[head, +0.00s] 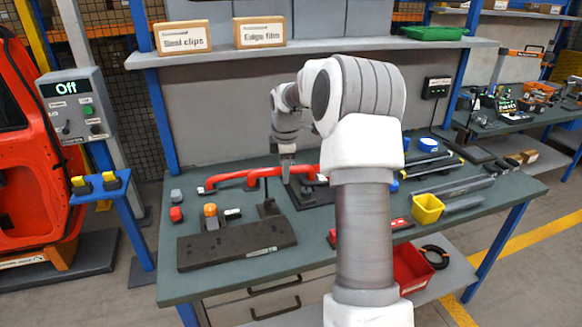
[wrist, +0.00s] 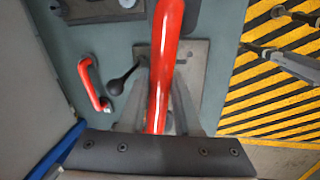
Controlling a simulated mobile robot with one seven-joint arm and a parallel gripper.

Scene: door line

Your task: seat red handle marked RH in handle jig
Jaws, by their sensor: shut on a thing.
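My gripper (head: 287,172) is above the back middle of the bench. It is shut on a red handle (head: 272,172), which runs between the fingers in the wrist view (wrist: 167,50). No RH mark is readable on it. A second red handle (wrist: 88,82) lies apart on the bench, to the left in the wrist view. A grey plate with a black ball-ended lever (wrist: 122,82) is below the held handle, perhaps the handle jig. My gripper and the held handle hide part of this plate, and I cannot tell whether the handle touches it.
A dark fixture block (head: 235,245) with an orange knob stands at the bench's front left. A yellow bin (head: 427,208) and metal rails (head: 450,187) are at the right. A control box reading Off (head: 75,105) stands left. My arm hides the bench's middle.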

